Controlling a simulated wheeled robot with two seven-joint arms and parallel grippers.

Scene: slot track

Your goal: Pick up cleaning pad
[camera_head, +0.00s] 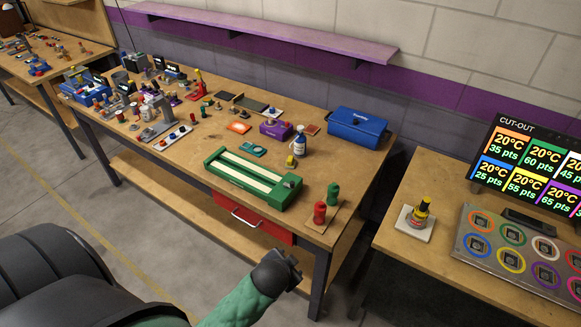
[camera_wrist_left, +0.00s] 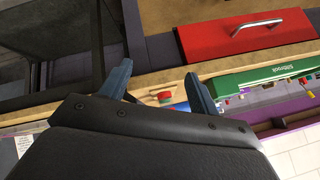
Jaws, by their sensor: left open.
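A flat orange pad (camera_head: 238,127) lies in the middle of the workbench, behind the green slot track (camera_head: 252,178). A smaller brown-orange flat piece (camera_head: 310,129) lies near the blue box. I cannot tell for sure which is the cleaning pad. My left gripper (camera_head: 292,268) is in front of the bench's front right corner, apart from both pieces. In the left wrist view, its two fingers (camera_wrist_left: 157,72) are spread, with nothing held between them. The green track (camera_wrist_left: 275,80) and a red knob (camera_wrist_left: 165,96) show beyond them. My right gripper is not in view.
Red (camera_head: 320,212) and green (camera_head: 333,194) knobs stand at the bench's right end. A white-and-blue bottle (camera_head: 300,141), a purple box (camera_head: 276,129) and a blue box (camera_head: 357,130) stand behind the track. A red drawer (camera_head: 252,217) is under the bench front. The left half is crowded.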

